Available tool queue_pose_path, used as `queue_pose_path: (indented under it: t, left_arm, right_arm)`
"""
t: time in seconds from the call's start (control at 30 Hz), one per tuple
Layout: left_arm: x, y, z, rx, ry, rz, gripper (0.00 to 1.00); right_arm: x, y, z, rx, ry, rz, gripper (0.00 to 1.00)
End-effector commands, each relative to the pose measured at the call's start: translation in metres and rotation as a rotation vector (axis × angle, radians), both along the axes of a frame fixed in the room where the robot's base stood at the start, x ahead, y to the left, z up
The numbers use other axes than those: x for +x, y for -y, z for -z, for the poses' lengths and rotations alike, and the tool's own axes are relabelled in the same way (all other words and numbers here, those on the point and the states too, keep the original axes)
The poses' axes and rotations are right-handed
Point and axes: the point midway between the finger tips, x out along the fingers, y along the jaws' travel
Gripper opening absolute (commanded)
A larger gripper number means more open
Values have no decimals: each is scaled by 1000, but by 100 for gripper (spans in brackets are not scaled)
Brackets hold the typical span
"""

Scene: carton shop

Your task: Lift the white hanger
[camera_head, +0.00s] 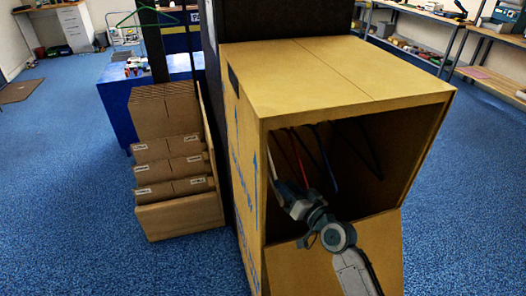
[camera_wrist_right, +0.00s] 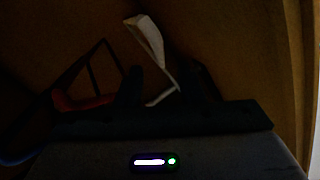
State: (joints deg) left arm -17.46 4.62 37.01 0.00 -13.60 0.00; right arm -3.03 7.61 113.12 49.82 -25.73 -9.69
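The white hanger (camera_wrist_right: 148,38) shows in the right wrist view as a pale bent strip, its lower part running down between my fingers. My right gripper (camera_wrist_right: 168,92) is dark and its two fingers stand apart, one on each side of the strip. I cannot tell whether either finger touches it. In the head view my right arm reaches into the open carton (camera_head: 360,82), and the gripper (camera_head: 288,200) is at the carton's left inner side, partly hidden by the arm. My left gripper is not in view.
Inside the carton hang a red hanger (camera_head: 299,158), a blue hanger (camera_head: 326,165) and dark ones. Its front flap (camera_head: 385,255) hangs below the opening. Folded cartons (camera_head: 165,112) stand in a holder at left. A green hanger (camera_head: 146,14) hangs behind. Blue floor lies clear at right.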

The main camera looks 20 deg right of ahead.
Motion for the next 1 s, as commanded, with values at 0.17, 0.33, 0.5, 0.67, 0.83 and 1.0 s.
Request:
queue_pose_path:
  t: [0.17, 0.33, 0.5, 0.67, 0.83, 1.0]
  left_arm:
    - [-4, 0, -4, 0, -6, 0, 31]
    - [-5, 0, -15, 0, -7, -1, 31]
    - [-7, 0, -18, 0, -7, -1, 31]
    - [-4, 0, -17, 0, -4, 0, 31]
    - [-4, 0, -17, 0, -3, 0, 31]
    - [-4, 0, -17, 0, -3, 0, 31]
  right_arm:
    - [13, -5, -1, 0, 0, 0, 35]
    - [36, -15, -2, 3, -2, 0, 35]
    - [54, -21, 1, 0, -1, 0, 35]
    - [57, -22, 3, -1, -1, 0, 35]
    - [56, -22, 3, -2, -2, 0, 23]
    - [56, -22, 3, -2, -2, 0, 0]
